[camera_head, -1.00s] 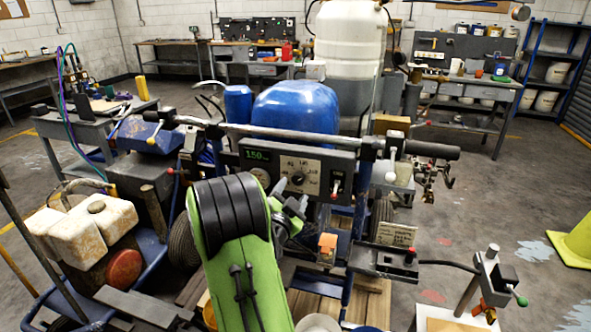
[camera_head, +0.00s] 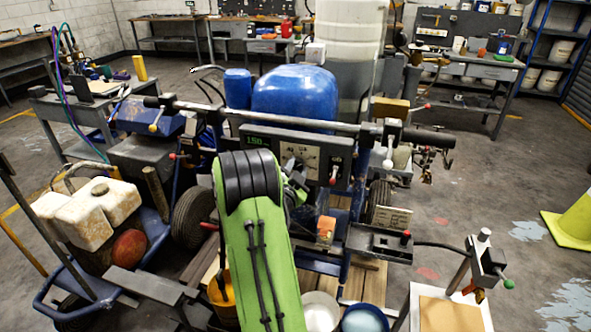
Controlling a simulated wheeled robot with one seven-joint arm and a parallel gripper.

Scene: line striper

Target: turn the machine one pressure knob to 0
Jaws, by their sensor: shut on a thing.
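The machine's control panel (camera_head: 318,150) is a grey box under the handlebar, with a pale dial plate (camera_head: 310,152) and a green display (camera_head: 258,141) that seems to read 150. The pressure knob sits low on the dial plate and is mostly hidden behind my gripper. My gripper (camera_head: 297,172) is at the end of my green arm, up against the lower part of the dial plate. It is shut on the pressure knob, though the fingers are small and dark here. The knob's pointer direction cannot be made out.
A red-tipped switch lever (camera_head: 333,181) is just right of the dial. The handlebar (camera_head: 270,115) crosses above the panel, with a blue tank (camera_head: 295,92) behind. A small orange block (camera_head: 325,227) and a dark box (camera_head: 379,243) are below right.

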